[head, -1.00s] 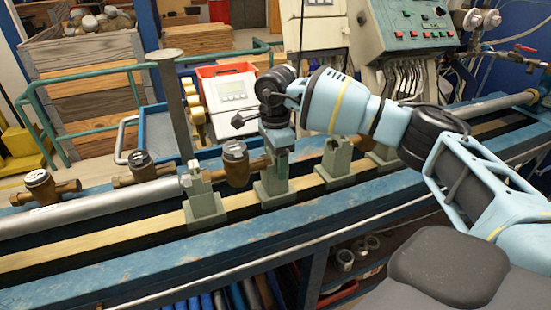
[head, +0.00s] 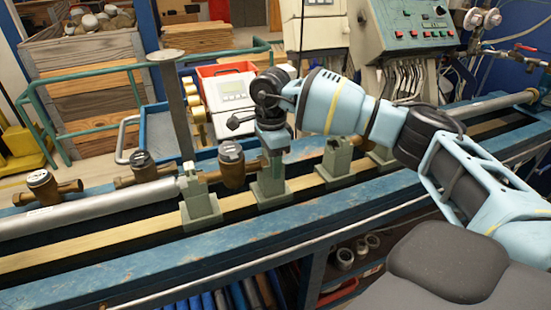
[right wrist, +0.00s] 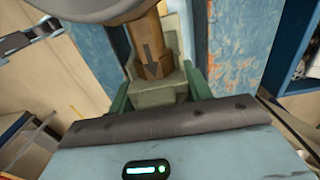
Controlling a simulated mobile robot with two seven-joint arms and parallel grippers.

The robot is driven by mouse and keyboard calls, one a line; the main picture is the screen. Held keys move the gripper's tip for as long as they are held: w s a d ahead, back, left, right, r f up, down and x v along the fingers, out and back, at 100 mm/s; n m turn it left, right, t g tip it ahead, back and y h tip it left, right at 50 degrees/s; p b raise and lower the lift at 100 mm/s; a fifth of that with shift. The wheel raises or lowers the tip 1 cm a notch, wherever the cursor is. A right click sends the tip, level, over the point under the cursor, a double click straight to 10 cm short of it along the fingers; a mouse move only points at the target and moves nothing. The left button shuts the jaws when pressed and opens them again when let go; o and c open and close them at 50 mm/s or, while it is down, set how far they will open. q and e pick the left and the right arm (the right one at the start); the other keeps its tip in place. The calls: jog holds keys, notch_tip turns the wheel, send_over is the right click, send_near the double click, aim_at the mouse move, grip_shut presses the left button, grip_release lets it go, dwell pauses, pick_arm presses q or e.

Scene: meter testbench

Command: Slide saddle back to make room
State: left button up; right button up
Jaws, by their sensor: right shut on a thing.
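Several grey-green saddles stand along the rail of the bench. My right gripper (head: 272,150) points down onto one saddle (head: 271,190) in the middle and is shut on its upper part; the fingertips are largely hidden. A brass meter (head: 231,166) sits between this saddle and the saddle to its left (head: 200,203). In the right wrist view the held saddle (right wrist: 160,85) is below the gripper body, with a brass pipe end (right wrist: 150,50) bearing an arrow against it. My left gripper is not in view.
Two more saddles, one nearer (head: 335,160) and one farther, stand to the right on the rail. Two brass meters (head: 40,187) (head: 143,168) lie to the left by a grey pipe (head: 90,212). A red bin and display box (head: 233,92) are behind. Bare rail shows between the saddles.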

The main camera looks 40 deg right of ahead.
jog(key=shift+a, duration=0.3)
jog(key=o, duration=1.6)
jog(key=shift+d+r, duration=0.1)
jog(key=shift+r, duration=3.85)
